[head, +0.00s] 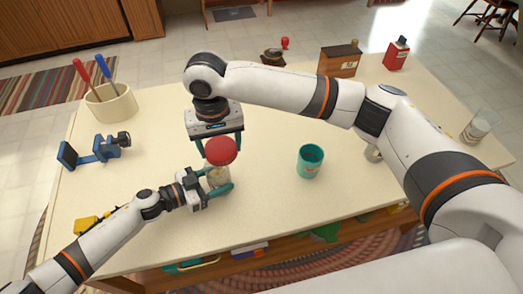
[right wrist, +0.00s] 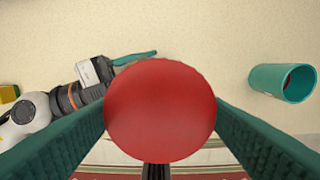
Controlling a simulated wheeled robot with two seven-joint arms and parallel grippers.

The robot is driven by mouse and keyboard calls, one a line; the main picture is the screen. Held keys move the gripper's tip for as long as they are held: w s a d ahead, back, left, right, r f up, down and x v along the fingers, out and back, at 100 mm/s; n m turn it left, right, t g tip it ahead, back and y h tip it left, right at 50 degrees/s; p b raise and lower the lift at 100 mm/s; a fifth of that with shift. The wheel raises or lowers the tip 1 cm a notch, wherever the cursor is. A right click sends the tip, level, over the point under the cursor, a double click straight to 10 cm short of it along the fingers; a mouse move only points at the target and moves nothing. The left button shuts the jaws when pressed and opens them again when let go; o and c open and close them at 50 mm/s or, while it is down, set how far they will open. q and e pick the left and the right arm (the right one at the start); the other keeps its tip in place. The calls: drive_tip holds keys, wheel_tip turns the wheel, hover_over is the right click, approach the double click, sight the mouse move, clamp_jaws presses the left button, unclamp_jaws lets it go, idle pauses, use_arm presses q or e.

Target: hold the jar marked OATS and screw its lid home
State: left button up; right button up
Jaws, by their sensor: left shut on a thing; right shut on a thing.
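A clear jar (head: 217,177) stands on the table with a red round lid (head: 220,150) over its mouth. My left gripper (head: 220,189) is shut around the jar's body from the left, low down. My right gripper (head: 219,143) comes from above and is shut on the lid, one finger on each side. In the right wrist view the lid (right wrist: 160,110) fills the space between the teal fingers and hides the jar under it. I cannot tell whether the lid touches the rim or sits level on it. No OATS marking is readable.
A teal cup (head: 310,162) stands right of the jar. A blue clamp-like tool (head: 92,152) and a cream crock (head: 110,108) with screwdrivers are at the left. A wooden box (head: 339,62), red bottle (head: 396,55) and glass (head: 480,127) stand farther right. The table around the jar is clear.

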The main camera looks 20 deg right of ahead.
sight(219, 177)
drive_tip(key=shift+w+a+r, duration=0.1)
drive_tip(key=shift+w+a, duration=0.15)
drive_tip(key=shift+a, duration=0.25)
drive_tip(key=shift+w+a+r, duration=0.1)
drive_tip(key=shift+w+a, duration=0.15)
drive_tip(key=shift+a, duration=0.25)
drive_tip(key=shift+f, duration=2.35)
drive_tip(key=shift+f, duration=0.65)
idle(0.6)
drive_tip(key=o, duration=1)
drive_tip(key=shift+o, duration=0.9)
